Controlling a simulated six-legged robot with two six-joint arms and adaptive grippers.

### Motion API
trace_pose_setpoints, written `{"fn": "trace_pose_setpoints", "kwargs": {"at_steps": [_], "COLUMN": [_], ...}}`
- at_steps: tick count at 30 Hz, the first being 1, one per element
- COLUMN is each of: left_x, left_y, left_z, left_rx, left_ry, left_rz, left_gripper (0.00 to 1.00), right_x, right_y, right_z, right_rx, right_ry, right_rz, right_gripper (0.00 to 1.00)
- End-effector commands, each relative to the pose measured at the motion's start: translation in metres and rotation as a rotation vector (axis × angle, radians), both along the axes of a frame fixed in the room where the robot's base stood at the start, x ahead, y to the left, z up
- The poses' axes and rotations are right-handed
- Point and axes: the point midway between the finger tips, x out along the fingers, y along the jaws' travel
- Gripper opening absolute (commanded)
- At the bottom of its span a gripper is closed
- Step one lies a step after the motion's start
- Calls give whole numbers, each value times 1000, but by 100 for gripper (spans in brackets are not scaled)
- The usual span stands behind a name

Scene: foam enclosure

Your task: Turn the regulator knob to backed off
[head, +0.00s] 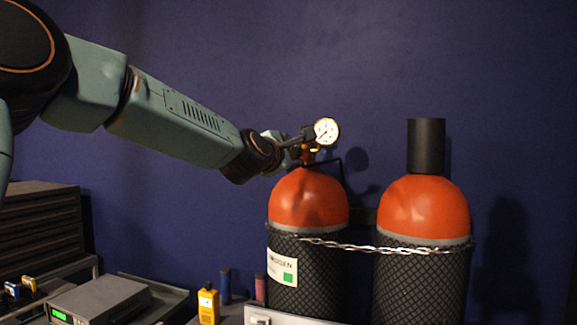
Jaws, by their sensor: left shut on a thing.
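The regulator with its round white gauge (326,131) sits on top of the left orange-topped cylinder (308,199). My left arm reaches in from the left, and my left gripper (300,148) is at the regulator, just left of the gauge. It is shut on the regulator knob, which is mostly hidden by the fingers, so its turned position cannot be read. The gauge needle is too small to read surely. My right gripper is not in view.
A second orange-topped cylinder (424,208) with a black cap (426,146) stands to the right. A chain (385,247) runs across both cylinders. A grey instrument (99,299), a yellow meter (208,304) and dark drawers (40,235) are at lower left.

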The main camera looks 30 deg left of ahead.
Motion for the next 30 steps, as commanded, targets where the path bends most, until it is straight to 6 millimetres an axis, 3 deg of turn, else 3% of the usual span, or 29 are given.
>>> {"fn": "trace_pose_setpoints", "kwargs": {"at_steps": [3, 12, 30], "left_x": [0, 0, -1], "left_y": [0, 1, 1], "left_z": [-1, 2, 6], "left_rx": [-88, -258, -338], "left_ry": [-28, -70, -91], "left_rz": [1, 1, 2], "left_gripper": [12, 12, 12], "right_x": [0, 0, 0], "right_y": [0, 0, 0], "right_z": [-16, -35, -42], "right_rx": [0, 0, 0], "right_ry": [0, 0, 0], "right_rz": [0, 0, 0], "right_gripper": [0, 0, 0]}}
